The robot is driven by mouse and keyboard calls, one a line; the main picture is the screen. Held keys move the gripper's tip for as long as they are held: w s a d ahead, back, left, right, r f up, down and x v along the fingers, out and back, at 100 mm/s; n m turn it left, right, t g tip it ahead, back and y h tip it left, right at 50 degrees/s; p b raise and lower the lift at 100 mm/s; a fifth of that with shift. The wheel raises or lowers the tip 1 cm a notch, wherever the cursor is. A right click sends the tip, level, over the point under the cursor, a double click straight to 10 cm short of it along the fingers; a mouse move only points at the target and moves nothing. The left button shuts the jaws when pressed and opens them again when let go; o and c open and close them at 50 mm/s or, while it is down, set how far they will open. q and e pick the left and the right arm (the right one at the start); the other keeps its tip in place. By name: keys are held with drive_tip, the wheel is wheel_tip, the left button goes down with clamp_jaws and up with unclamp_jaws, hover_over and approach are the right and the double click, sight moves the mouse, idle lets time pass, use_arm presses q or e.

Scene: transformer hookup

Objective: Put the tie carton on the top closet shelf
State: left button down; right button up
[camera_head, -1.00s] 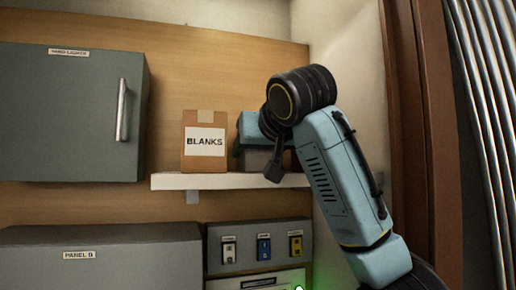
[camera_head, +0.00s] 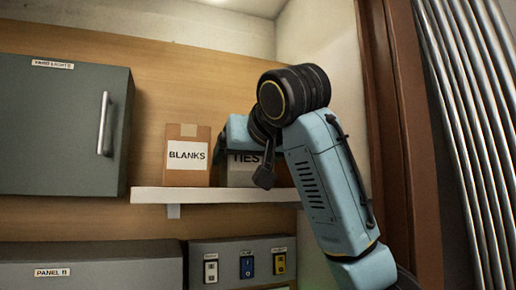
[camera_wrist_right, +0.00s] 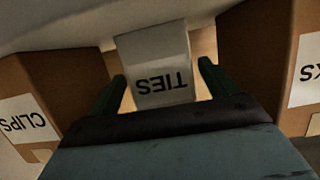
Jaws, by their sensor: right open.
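The tie carton (camera_head: 243,172), grey-white with a TIES label, sits on the wooden-backed wall's white shelf (camera_head: 215,195), just right of the BLANKS carton. My right arm partly covers it in the head view. In the right wrist view the tie carton (camera_wrist_right: 162,62) appears upside down, with its label facing me. My right gripper (camera_wrist_right: 161,88) is open, with one dark green finger on each side of the carton's near end. Whether the fingers touch it cannot be told. My left gripper is not in view.
The brown BLANKS carton (camera_head: 187,157) stands close on the left of the tie carton. A CLIPS carton (camera_wrist_right: 45,110) shows on the other side in the wrist view. A grey cabinet (camera_head: 55,130) hangs at left, switch boxes (camera_head: 240,262) sit below, and pipes (camera_head: 465,130) run at right.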

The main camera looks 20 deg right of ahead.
drive_tip(key=b+v, duration=0.3)
drive_tip(key=v, duration=0.3)
drive_tip(key=shift+s, duration=0.45)
drive_tip(key=shift+b+v, duration=0.7)
drive_tip(key=shift+v, duration=0.3)
drive_tip(key=shift+r, duration=0.15)
drive_tip(key=shift+c, duration=0.5)
idle(0.4)
